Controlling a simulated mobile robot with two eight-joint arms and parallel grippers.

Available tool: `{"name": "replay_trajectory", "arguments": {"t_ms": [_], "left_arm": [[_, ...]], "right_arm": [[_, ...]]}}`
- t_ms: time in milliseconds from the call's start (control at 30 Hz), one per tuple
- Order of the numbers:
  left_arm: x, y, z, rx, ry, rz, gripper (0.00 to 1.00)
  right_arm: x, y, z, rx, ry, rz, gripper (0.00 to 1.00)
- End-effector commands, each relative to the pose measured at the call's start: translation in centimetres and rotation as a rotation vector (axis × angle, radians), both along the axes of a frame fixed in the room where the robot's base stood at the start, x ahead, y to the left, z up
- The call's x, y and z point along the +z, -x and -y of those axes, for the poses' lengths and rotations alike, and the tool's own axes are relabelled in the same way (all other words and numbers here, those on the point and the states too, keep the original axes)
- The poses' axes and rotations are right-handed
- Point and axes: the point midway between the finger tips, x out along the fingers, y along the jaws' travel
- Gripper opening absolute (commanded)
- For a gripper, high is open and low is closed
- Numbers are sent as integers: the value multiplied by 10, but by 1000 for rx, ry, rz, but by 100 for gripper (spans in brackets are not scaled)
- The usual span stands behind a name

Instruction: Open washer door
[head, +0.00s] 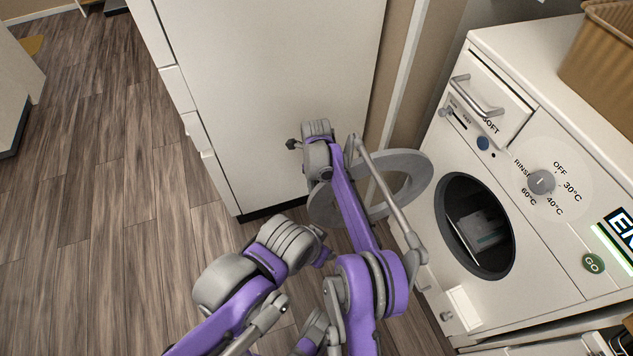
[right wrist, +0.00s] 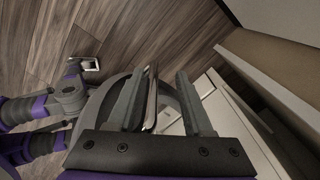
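The white washer (head: 455,135) stands at the right in the head view. Its round dark opening (head: 449,217) is uncovered. The grey ring-shaped door (head: 412,165) stands swung out to the left of the opening, partly hidden behind my right arm. The door ring also curves behind my fingers in the right wrist view (right wrist: 115,82). My right gripper (right wrist: 167,73) is open, with its two fingers apart at the door's edge; I cannot tell whether they touch it. Its fingers are hidden in the head view. My left gripper (right wrist: 88,64) is low at the left, apart from the door; its fingers are too small to judge.
A white cabinet (head: 270,80) stands behind the door and my arms. A brown basket (head: 603,60) sits on the washer top. Something grey with a teal stripe shows inside the drum. Open wooden floor (head: 110,190) lies to the left.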

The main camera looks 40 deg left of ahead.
Motion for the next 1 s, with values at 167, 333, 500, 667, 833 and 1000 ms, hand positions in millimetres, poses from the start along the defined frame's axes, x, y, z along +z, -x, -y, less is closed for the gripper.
{"name": "replay_trajectory", "arguments": {"t_ms": [167,333,500,667,833,1000], "left_arm": [[6,0,0,0,0,2,50],[12,0,0,0,0,4,50],[17,0,0,0,0,6,50],[19,0,0,0,0,6,50],[19,0,0,0,0,6,50],[19,0,0,0,0,6,50]], "right_arm": [[28,0,1,0,1,1,47],[64,-1,1,0,2,1,47],[92,-1,1,-1,2,2,47],[105,-1,1,-1,2,1,47],[107,0,1,-1,1,1,47],[107,0,1,-1,1,1,47]]}}
